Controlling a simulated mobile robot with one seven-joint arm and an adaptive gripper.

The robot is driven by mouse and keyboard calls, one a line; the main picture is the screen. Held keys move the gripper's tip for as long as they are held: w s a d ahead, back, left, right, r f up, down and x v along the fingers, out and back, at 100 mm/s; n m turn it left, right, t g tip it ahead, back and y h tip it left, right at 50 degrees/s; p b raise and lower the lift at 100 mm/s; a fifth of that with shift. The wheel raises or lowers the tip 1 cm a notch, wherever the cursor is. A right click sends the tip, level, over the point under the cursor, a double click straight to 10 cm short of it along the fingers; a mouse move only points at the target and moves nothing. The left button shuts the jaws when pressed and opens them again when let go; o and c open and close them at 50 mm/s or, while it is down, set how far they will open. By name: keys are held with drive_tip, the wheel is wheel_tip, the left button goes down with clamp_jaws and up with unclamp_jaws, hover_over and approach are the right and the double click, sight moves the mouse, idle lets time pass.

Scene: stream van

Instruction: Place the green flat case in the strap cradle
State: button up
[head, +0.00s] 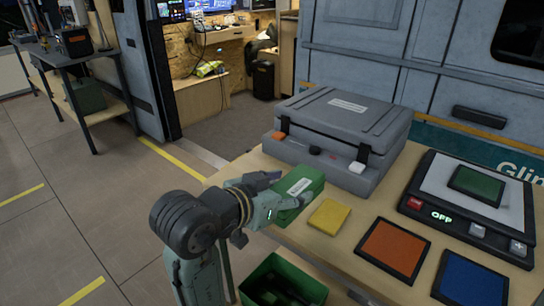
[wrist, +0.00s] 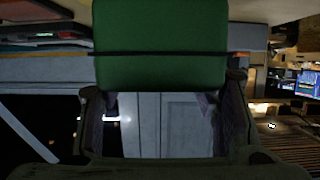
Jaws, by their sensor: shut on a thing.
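The green flat case (head: 302,190) has a white label and sits at the left edge of the wooden table. My gripper (head: 268,192) reaches it from the left and is shut on its near end. I cannot tell whether the case touches the tabletop. In the wrist view the case (wrist: 160,28) fills the upper middle, with a dark seam across it, at the ends of my fingers (wrist: 163,105). I cannot make out a strap cradle for certain in either view.
A large grey case (head: 335,130) stands behind on the table (head: 330,240). A yellow pad (head: 328,216), an orange pad (head: 393,248) and a blue pad (head: 470,280) lie nearby. A device marked OFF (head: 425,205) bears a green square. A green bin (head: 283,280) stands below the table edge.

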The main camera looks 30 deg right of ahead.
drive_tip(key=shift+w+r+p, duration=0.25)
drive_tip(key=shift+r+p, duration=0.15)
drive_tip(key=shift+p, duration=0.4)
drive_tip(key=w+d+p, duration=0.1)
drive_tip(key=w, duration=0.2)
drive_tip(key=w+d+f+p, duration=0.1)
drive_tip(key=w, duration=0.2)
drive_tip(key=w+p, duration=0.2)
drive_tip(key=w, duration=0.1)
drive_tip(key=shift+w+d+f, duration=0.3)
drive_tip(key=shift+d+f, duration=0.1)
drive_tip(key=shift+w+f, duration=0.15)
drive_tip(key=shift+f+p, duration=0.35)
drive_tip(key=shift+f, duration=1.3)
drive_tip(key=shift+f, duration=0.2)
drive_tip(key=o, duration=1.5)
drive_tip(key=shift+c, duration=0.2)
drive_tip(key=shift+r, duration=0.1)
